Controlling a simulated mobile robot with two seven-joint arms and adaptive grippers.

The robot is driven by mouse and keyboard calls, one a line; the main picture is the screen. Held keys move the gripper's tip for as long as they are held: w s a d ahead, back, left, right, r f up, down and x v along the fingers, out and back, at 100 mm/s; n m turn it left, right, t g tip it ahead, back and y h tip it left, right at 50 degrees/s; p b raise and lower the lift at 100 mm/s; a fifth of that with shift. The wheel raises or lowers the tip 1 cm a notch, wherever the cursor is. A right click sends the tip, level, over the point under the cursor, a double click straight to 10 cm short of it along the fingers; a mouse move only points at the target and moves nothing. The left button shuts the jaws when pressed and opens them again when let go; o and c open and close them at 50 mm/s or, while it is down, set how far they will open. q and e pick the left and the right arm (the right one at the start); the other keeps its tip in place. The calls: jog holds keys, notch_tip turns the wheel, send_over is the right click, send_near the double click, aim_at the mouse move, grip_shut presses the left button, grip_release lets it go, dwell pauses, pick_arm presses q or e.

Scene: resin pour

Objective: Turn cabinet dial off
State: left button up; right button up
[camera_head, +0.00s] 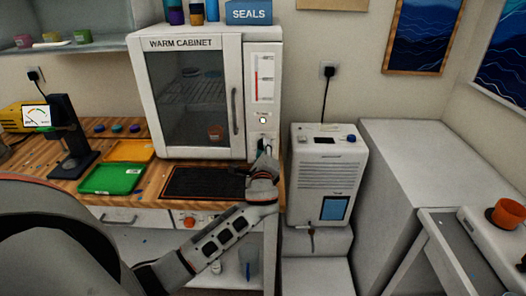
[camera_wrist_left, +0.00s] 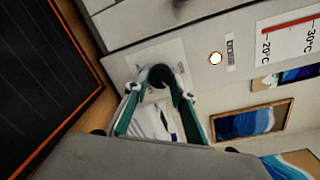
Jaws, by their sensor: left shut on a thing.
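The white warm cabinet (camera_head: 190,43) stands on the wooden bench with its glass door closed. Its dial is a black round knob (camera_wrist_left: 160,76) on a pale plate, low on the front panel. My left gripper (camera_wrist_left: 158,92) is shut on the dial, with one teal-edged finger on each side of it. In the head view my left gripper (camera_head: 264,150) is at the panel's lower part and hides most of the dial. A small round lamp (camera_wrist_left: 215,58) above the dial glows; it also shows in the head view (camera_head: 263,120). My right gripper is not in view.
A black mat with an orange edge (camera_head: 205,183) lies below the cabinet door. Green (camera_head: 111,178) and orange (camera_head: 128,150) trays lie left of it. A white dehumidifier-like unit (camera_head: 326,175) stands close at the right. A thermometer scale (camera_head: 264,79) is above the lamp.

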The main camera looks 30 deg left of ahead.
pick_arm(q)
jog(key=shift+n+t+h+b, duration=0.45)
jog(key=shift+n+b, duration=0.95)
jog(key=shift+n, duration=4.7)
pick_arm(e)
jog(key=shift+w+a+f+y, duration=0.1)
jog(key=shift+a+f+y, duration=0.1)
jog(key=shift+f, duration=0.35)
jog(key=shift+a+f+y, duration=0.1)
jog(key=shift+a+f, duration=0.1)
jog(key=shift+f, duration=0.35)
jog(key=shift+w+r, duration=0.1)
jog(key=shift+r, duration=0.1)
pick_arm(q)
jog(key=o, duration=1.1)
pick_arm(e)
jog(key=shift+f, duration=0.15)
pick_arm(q)
jog(key=shift+s, duration=0.1)
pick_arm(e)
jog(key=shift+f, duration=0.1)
pick_arm(q)
jog(key=v, duration=0.7)
jog(key=shift+s, duration=0.2)
